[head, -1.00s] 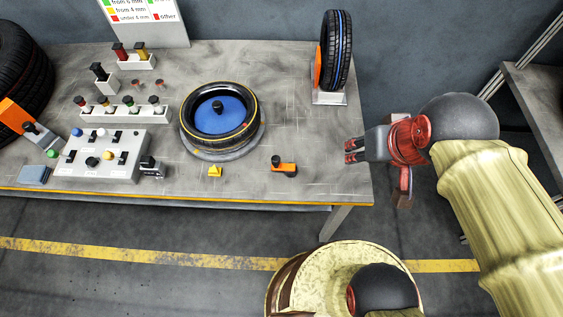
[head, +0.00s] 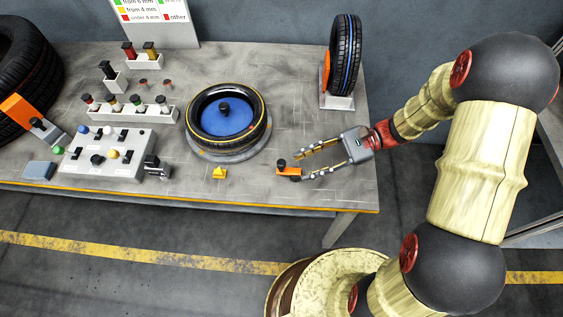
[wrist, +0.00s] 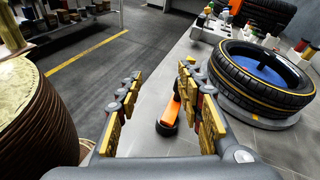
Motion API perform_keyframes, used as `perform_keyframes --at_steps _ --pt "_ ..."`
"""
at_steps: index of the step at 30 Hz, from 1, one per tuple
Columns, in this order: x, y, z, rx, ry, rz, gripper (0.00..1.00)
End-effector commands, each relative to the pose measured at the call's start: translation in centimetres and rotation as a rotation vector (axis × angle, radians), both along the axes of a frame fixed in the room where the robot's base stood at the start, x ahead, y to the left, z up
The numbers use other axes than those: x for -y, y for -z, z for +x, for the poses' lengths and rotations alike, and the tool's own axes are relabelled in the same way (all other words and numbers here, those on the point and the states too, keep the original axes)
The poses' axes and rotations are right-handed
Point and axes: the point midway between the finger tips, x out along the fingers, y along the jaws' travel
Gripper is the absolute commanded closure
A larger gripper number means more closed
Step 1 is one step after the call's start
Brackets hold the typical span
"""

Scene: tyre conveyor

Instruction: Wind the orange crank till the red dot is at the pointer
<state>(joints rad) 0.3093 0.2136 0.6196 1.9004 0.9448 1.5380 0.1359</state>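The orange crank (head: 291,173) with its black knob sits on the table near the front edge, right of the tyre. My gripper (head: 302,167) is open, its two fingers spread, with the tips beside the crank; contact cannot be told. In the wrist view the crank (wrist: 175,112) shows between the fingers, closer to the right one. A tyre (head: 254,142) with a blue centre (head: 222,121) lies flat on a round grey turntable (head: 236,156). A small yellow pointer (head: 219,173) stands in front of it.
An upright tyre (head: 346,55) on a stand is at the back right. A switch panel (head: 105,160) and racks of coloured knobs (head: 130,111) fill the left. The table top between tyre and gripper is clear.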

Motion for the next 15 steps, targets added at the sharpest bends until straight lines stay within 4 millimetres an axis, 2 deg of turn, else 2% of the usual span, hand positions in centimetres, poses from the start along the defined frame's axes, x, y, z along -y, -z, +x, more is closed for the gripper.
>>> perform_keyframes --at_steps 1,6,11,15 --pt "0.1 1.2 0.7 -0.057 0.047 0.053 0.63" --pt "0.4 3.3 2.5 -0.174 0.163 0.183 0.63" --pt "0.4 4.1 3.2 -0.213 0.205 0.230 0.63" --pt "-0.7 4.2 3.2 -0.216 0.208 0.234 0.63"
